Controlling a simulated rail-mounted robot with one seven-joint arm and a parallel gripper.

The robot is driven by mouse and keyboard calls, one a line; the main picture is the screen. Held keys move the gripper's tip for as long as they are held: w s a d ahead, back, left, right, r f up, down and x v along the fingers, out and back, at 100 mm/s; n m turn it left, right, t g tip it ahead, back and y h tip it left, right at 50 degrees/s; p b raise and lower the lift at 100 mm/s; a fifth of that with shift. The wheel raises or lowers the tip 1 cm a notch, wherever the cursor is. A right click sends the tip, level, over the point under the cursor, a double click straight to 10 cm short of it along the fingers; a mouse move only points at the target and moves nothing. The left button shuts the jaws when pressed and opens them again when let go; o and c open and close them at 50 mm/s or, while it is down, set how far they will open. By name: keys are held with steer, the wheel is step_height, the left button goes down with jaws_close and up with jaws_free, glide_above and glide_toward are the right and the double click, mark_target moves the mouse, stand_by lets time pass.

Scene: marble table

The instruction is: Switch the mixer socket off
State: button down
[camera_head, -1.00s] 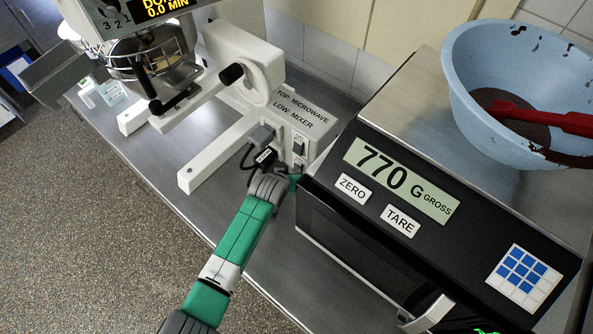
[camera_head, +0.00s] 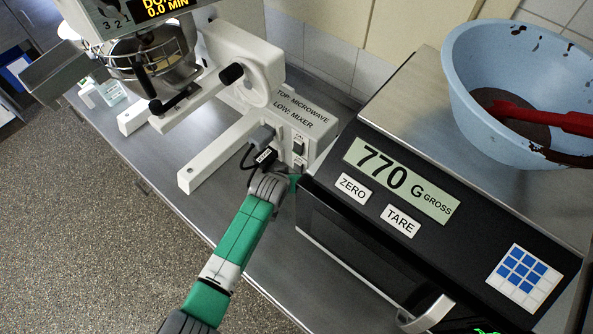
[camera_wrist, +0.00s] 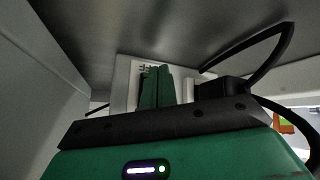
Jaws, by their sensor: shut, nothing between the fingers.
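The white socket box (camera_head: 306,122) stands on the steel counter behind the scale, labelled "TOP: MICROWAVE" and "LOW: MIXER". Its upper switch (camera_head: 298,145) shows on the front face. The lower switch is mostly hidden by my gripper, and its position cannot be told. A plug with a black cable (camera_head: 264,156) is in the box's front. My gripper (camera_head: 294,182) is shut and empty, its green fingertips at the lower part of the box. In the wrist view the fingers (camera_wrist: 155,85) point at the white socket face (camera_wrist: 124,80); contact cannot be told.
The black scale (camera_head: 330,190) reading 770 g is close on the right, with a blue bowl (camera_head: 470,110) on it. The white mixer (camera_head: 235,60) stands on the left, its base leg near the box. Open counter (camera_head: 215,207) lies in front of the mixer.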

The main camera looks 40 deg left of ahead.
steer(key=shift+w+b, duration=0.3)
steer(key=shift+w, duration=0.1)
steer(key=shift+w+f+b, duration=0.1)
steer(key=shift+w+b, duration=0.2)
steer(key=shift+w, duration=0.05)
stand_by(0.5)
steer(key=shift+s, duration=0.1)
steer(key=shift+s+r+p, duration=0.2)
steer(key=shift+s+p, duration=0.4)
steer(key=shift+p, duration=0.35)
steer(key=shift+s+f, duration=0.1)
steer(key=shift+f, duration=0.05)
